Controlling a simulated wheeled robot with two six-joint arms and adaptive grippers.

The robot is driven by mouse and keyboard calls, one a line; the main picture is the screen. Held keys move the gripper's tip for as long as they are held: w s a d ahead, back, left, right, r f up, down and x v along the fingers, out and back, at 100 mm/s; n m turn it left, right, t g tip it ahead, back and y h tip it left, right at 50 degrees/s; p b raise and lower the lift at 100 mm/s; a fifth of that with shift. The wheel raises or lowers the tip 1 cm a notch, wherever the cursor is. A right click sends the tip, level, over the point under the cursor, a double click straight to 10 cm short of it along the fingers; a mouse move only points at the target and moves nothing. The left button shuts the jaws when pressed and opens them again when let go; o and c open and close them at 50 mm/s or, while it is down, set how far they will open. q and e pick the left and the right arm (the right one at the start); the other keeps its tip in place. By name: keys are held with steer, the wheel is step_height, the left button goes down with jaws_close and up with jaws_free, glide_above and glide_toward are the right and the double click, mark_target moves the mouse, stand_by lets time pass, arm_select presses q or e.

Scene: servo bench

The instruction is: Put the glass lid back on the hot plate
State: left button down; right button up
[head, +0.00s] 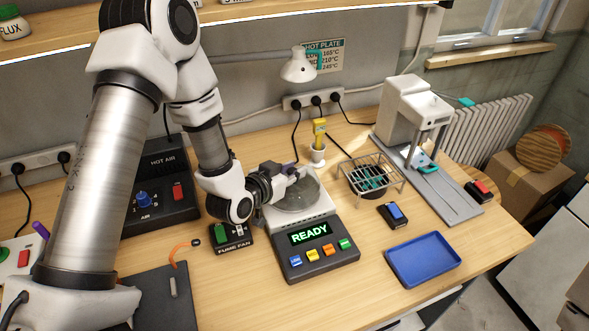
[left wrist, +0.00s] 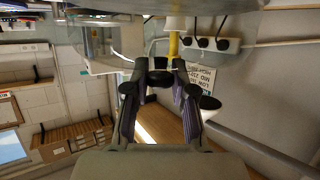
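The hot plate (head: 318,262) stands mid-bench, its green display reading READY. The clear glass lid (head: 303,190) shows faintly over its round grey plate; I cannot tell whether it touches or hovers. My left gripper (head: 283,178) comes in from the left, nearly level, at the lid's top. In the left wrist view the fingers of my left gripper (left wrist: 160,85) are closed around the dark knob of the lid, and the clear glass (left wrist: 80,35) spreads across the top of this upside-down picture. My right gripper is not in view.
A wire stand (head: 370,178) is right of the hot plate, with a blue tray (head: 423,259) and a small black switch box (head: 392,215) nearer. The fume fan switch (head: 231,236) and hot air station (head: 160,200) are left. A lamp (head: 299,67) hangs behind.

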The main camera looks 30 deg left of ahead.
mark_target(291, 171)
arm_select(q)
steer(key=c, duration=1)
jaws_free()
steer(key=shift+r, duration=0.15)
steer(key=shift+c, duration=0.2)
steer(key=shift+o, duration=0.4)
steer(key=shift+s+r, duration=0.2)
steer(key=shift+s, duration=0.15)
steer(key=shift+w+f, duration=0.1)
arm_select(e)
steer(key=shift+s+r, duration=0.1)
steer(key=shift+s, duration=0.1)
arm_select(q)
steer(key=shift+s+a, duration=0.1)
steer(key=shift+s, duration=0.1)
steer(key=b+v, duration=0.1)
steer(key=v, duration=0.2)
steer(key=shift+s+r+p, duration=0.75)
steer(key=shift+s+r, duration=0.05)
steer(key=shift+s, duration=0.1)
steer(key=p+v, duration=0.6)
steer(key=p, duration=0.4)
steer(key=shift+s+f, duration=0.3)
steer(key=shift+f, duration=0.1)
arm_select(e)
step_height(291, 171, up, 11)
